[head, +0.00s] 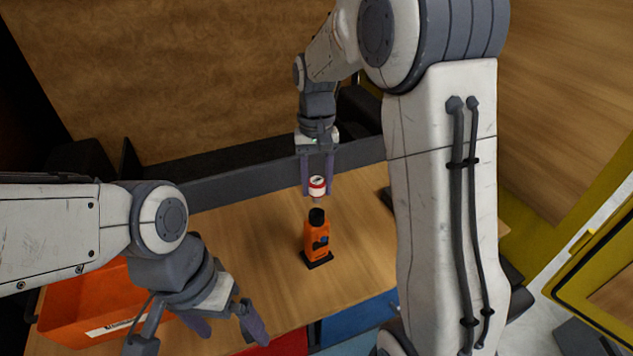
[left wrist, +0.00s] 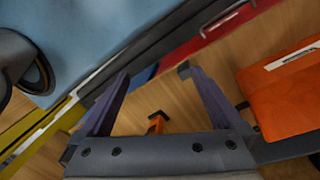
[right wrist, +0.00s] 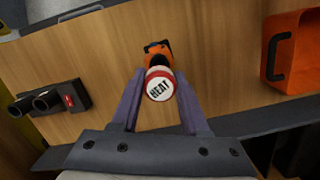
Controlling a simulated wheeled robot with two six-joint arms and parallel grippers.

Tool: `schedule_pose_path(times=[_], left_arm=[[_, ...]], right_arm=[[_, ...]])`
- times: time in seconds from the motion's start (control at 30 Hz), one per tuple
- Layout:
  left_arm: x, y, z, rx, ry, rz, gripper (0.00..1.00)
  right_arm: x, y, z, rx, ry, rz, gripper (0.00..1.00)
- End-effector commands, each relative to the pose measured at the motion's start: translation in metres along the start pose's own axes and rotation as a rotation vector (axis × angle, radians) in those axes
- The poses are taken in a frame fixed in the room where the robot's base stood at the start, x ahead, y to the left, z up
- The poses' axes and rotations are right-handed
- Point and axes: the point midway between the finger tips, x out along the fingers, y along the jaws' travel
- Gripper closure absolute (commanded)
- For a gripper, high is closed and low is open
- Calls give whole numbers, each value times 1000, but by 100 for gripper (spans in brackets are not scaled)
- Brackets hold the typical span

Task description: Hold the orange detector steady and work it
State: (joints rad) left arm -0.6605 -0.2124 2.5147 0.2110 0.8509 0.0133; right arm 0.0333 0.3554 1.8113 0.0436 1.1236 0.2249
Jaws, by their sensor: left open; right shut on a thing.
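The orange detector (head: 317,238) stands upright on the wooden table, with a black top and a black base. It also shows in the right wrist view (right wrist: 157,50) and, partly hidden, in the left wrist view (left wrist: 156,124). My right gripper (head: 317,190) is shut on a red and white can (head: 317,184) above the detector. In the right wrist view the can (right wrist: 160,86) reads "HEAT". My left gripper (head: 205,332) is open and empty, in front and to the left of the detector.
An orange bin (head: 85,300) with a white label sits on the table's left. A black device with two cylinders and a red switch (right wrist: 50,102) lies to one side in the right wrist view. Bare wooden table (head: 255,235) surrounds the detector.

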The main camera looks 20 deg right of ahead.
Motion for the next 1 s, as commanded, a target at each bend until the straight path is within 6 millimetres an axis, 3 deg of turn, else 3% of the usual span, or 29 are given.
schedule_pose_path(times=[0.27,0.53,0.8,1.0], left_arm=[[31,36,-52,-483,-203,268,0],[71,46,-134,-999,-358,548,0],[126,11,-220,-1506,-454,821,0],[160,-22,-257,-1756,-475,960,0]], right_arm=[[0,0,0,0,0,0,100],[0,0,0,0,0,0,100],[0,0,0,0,0,0,100],[0,0,0,0,0,0,100]])
